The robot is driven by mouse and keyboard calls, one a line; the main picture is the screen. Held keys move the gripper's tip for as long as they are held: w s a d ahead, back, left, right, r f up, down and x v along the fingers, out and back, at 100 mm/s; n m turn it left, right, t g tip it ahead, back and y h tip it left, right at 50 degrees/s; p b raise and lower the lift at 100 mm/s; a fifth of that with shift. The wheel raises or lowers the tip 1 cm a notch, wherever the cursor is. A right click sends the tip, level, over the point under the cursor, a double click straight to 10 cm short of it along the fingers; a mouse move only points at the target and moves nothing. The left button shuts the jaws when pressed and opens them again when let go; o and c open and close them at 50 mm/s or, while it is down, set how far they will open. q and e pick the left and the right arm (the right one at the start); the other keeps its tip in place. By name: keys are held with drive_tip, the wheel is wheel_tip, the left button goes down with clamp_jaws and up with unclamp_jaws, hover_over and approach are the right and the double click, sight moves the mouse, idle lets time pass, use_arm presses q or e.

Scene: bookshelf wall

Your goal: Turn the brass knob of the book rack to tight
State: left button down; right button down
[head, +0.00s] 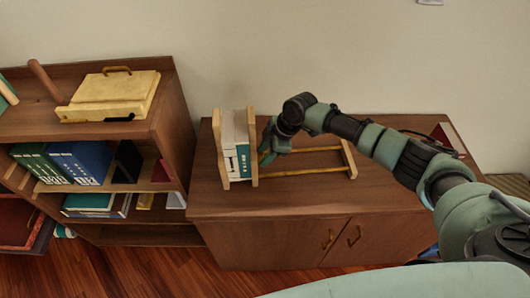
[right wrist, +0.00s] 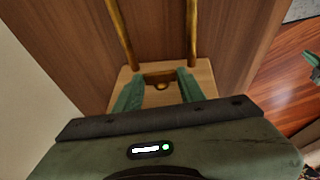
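The book rack (head: 318,149) stands on the low cabinet, with wooden plates and brass rods running right to an end piece. Light books (head: 236,140) stand clamped between two upright plates at its left. My right gripper (head: 270,150) is just right of that plate. The knob is hidden in the head view. A small teal part at the right wrist view's edge may be my left gripper.
The low cabinet's top (head: 225,204) is clear in front of the rack. A taller bookshelf (head: 172,125) with a yellow box (head: 110,95) on it stands to the left. The wall is close behind. My right arm reaches over the cabinet's right part.

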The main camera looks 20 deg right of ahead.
drive_tip(key=shift+w+f+g+b, duration=0.2)
drive_tip(key=shift+f+g+b, duration=0.1)
drive_tip(key=shift+b, duration=0.4)
drive_tip(key=shift+r+g+b, duration=0.2)
drive_tip(key=shift+g+b, duration=0.25)
drive_tip(key=shift+g, duration=0.05)
drive_tip(key=shift+r, duration=0.1)
drive_tip(key=c, duration=0.8)
unclamp_jaws()
drive_tip(key=shift+c, duration=0.2)
